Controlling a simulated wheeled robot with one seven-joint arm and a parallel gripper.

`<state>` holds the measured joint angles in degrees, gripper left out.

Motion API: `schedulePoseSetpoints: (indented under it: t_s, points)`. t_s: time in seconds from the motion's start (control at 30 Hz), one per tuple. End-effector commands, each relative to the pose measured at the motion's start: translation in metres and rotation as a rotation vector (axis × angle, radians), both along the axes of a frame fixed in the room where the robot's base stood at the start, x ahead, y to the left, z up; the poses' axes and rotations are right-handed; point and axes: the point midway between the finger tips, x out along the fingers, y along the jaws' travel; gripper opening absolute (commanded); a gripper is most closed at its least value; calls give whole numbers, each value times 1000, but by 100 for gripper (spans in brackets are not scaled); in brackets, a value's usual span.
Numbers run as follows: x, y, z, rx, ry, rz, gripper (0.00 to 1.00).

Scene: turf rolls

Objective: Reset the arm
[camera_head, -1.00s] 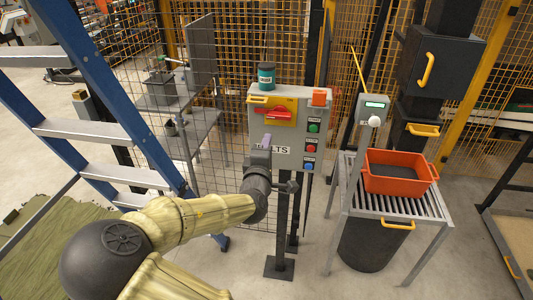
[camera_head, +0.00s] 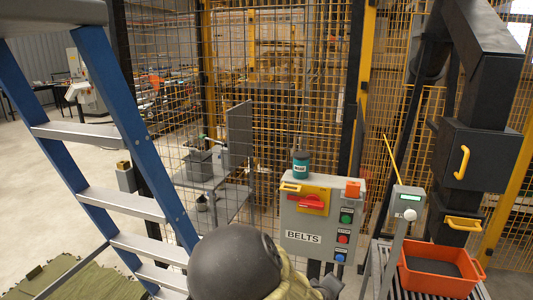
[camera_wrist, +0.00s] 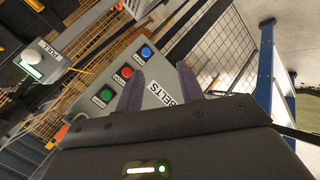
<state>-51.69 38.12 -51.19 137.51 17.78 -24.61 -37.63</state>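My gripper (camera_wrist: 158,88) shows in the wrist view with its two purple-grey fingers apart and nothing between them. The grey control box (camera_head: 320,246) marked BELTS stands upright at the lower middle of the head view. In the wrist view the control box (camera_wrist: 150,100) appears tilted beyond the fingers; I cannot tell the exact gap. It carries a red handle (camera_head: 305,202) on a yellow plate and green, red and blue buttons. In the head view my dark elbow and pale arm cover the bottom middle, and the fingers cannot be made out.
A blue ladder (camera_head: 125,130) stands left. An orange bin (camera_head: 437,281) and a grey post with a small display (camera_head: 403,215) are right. Mesh fencing (camera_head: 285,110) stands behind.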

Motion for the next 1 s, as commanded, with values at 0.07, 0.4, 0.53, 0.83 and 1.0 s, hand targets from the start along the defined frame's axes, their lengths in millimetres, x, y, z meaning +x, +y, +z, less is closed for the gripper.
schedulePoseSetpoints:
  t_s: [0.07, 0.4, 0.53, 0.83, 1.0]
  points:
    - [-18, -5, -8, 130, 64, -72, 38]
    - [-89, 10, -1, 553, 273, -297, 38]
    - [-116, 15, 18, 658, 328, -364, 38]
    - [-171, 18, 61, 752, 399, -492, 38]
    - [-179, 17, 64, 750, 411, -510, 38]
